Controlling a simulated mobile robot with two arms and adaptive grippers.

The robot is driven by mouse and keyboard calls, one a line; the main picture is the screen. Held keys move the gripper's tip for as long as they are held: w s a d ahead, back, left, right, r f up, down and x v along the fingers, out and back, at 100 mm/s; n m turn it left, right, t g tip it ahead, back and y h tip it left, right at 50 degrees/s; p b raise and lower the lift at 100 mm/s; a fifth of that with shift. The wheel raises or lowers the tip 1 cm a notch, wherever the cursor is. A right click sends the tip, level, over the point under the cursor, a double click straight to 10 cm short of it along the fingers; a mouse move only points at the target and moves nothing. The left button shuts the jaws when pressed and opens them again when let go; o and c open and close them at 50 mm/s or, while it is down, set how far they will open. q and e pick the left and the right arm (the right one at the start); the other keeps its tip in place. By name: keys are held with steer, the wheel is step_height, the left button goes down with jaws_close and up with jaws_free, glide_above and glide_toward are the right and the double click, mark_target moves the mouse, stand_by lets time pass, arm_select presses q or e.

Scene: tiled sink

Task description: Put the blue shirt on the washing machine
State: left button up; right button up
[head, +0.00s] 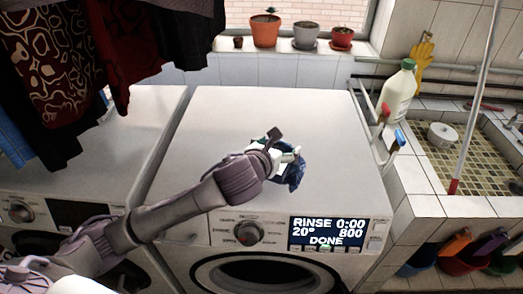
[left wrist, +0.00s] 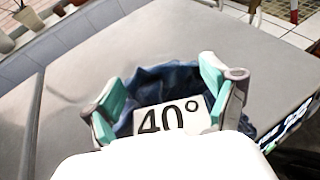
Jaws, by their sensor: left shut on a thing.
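The washing machine (head: 330,120) stands in the middle of the head view, its grey top mostly bare and its display reading "RINSE 0:00" and "DONE". The small bunched blue shirt (head: 297,174) is over this top, right of centre. My left gripper (head: 280,158) is shut on it. In the left wrist view the shirt (left wrist: 160,79) lies between the teal-padded fingers of my left gripper (left wrist: 164,96), with a white "40°" label facing the camera. I cannot tell whether the shirt touches the top. My right gripper is in neither view.
A second machine (head: 118,150) stands at the left under hanging dark clothes (head: 65,70). Flower pots (head: 306,36) line the sill behind. A tiled sink (head: 470,150) with a white bottle (head: 398,92) is at the right. The machine's top is clear around the shirt.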

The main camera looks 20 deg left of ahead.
arm_select(q)
steer(key=a+f, duration=0.1)
steer(key=w+a+f, duration=0.1)
steer(key=a, duration=0.1)
steer(key=w+a+f, duration=0.1)
steer(key=a, duration=0.1)
steer(key=shift+a+f+p, duration=0.2)
steer(key=shift+f+p, duration=0.1)
steer(key=shift+p, duration=0.1)
step_height(320, 180, down, 4)
steer(key=shift+s+a+r+p, duration=0.1)
steer(key=shift+r+p, duration=0.1)
steer(key=shift+p, duration=0.2)
steer(key=shift+f, duration=0.25)
steer(key=o, duration=1.1)
steer(key=shift+f, duration=0.1)
steer(key=b+v, duration=0.2)
steer(key=v, duration=1)
